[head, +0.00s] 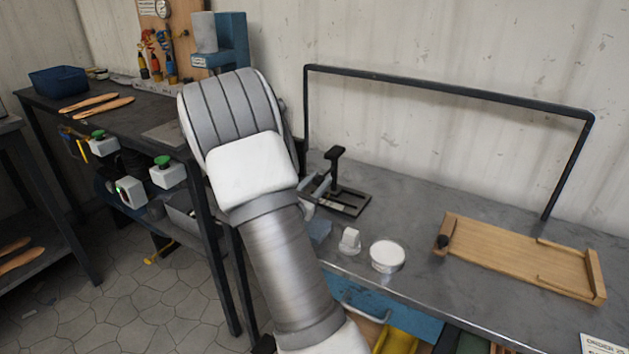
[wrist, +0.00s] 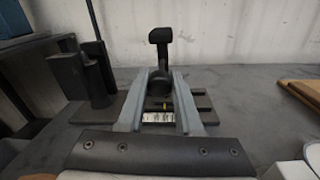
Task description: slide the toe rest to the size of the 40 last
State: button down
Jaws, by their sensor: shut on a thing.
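The black slide fixture (head: 347,203) stands on the grey bench, with a flat slotted base and an upright post with a thick head (head: 335,153). In the wrist view the post's head (wrist: 160,36) rises straight ahead, beyond the fingertips. My gripper (wrist: 163,82) is shut on the lower part of this upright, which I take to be the toe rest; the fingers hide where they meet it. A white scale strip (wrist: 158,117) with a yellow mark lies below, between the fingers; its figures are too small to read. I cannot make out a last marked 40.
A white round tub (head: 387,256) and a small white piece (head: 349,241) stand at the bench's front. A wooden tray (head: 520,262) lies to the right. A dark frame (head: 450,88) rises behind. In the wrist view, dark upright plates (wrist: 72,76) stand close left of the fingers.

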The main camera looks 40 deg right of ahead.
jog(key=c, duration=0.6)
grip_release()
jog(key=p+v, duration=0.3)
jog(key=v, duration=1.4)
jog(key=shift+s+a, duration=0.15)
jog(key=shift+a, duration=0.05)
